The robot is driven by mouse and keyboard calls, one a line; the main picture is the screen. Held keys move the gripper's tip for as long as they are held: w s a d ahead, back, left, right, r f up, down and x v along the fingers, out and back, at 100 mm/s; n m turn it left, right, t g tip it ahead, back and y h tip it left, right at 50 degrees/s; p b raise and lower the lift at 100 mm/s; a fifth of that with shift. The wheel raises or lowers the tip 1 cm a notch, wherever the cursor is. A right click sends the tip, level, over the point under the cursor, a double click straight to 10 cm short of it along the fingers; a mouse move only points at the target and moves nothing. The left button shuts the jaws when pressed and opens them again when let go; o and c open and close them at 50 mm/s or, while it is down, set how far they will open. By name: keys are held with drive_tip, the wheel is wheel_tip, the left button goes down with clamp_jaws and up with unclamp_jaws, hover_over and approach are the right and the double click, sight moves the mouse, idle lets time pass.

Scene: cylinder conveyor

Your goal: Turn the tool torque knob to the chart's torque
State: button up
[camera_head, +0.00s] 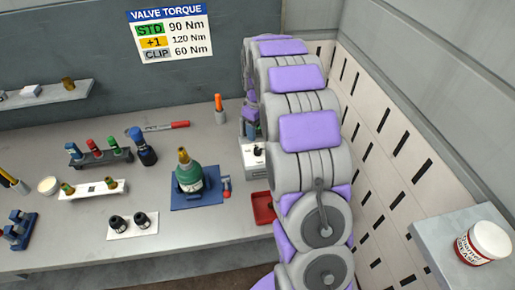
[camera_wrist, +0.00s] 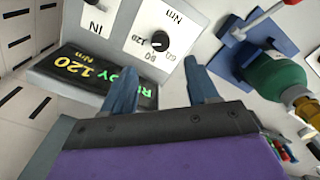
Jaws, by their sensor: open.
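The torque knob (camera_wrist: 160,40) is a small black dial on a light grey panel (camera_wrist: 185,14), with 60, 90 and 120 marked around it. A dark display (camera_wrist: 85,76) beside it reads 120 Nm in yellow, with green text partly behind a finger. My gripper (camera_wrist: 157,68) is open, its two blue fingers apart on either side of the space just short of the knob, holding nothing. In the head view the tool box (camera_head: 256,172) is partly hidden by my arm. The chart (camera_head: 169,33) lists STD 90 Nm, +1 120 Nm and CLIP 60 Nm.
A green valve with a brass top (camera_head: 188,173) sits in a blue fixture (camera_head: 209,203) left of the tool box. A red tray (camera_head: 263,208) lies close in front. Racks of coloured parts (camera_head: 100,153) stand farther left. A slotted wall (camera_head: 385,150) bounds the right.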

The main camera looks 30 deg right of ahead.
sight(257, 149)
wheel_tip(257, 149, down, 9)
drive_tip(key=shift+f+b, duration=0.2)
drive_tip(key=shift+b, duration=0.4)
drive_tip(key=c, duration=1)
drive_tip(key=shift+r, duration=0.1)
drive_tip(key=shift+c, duration=0.2)
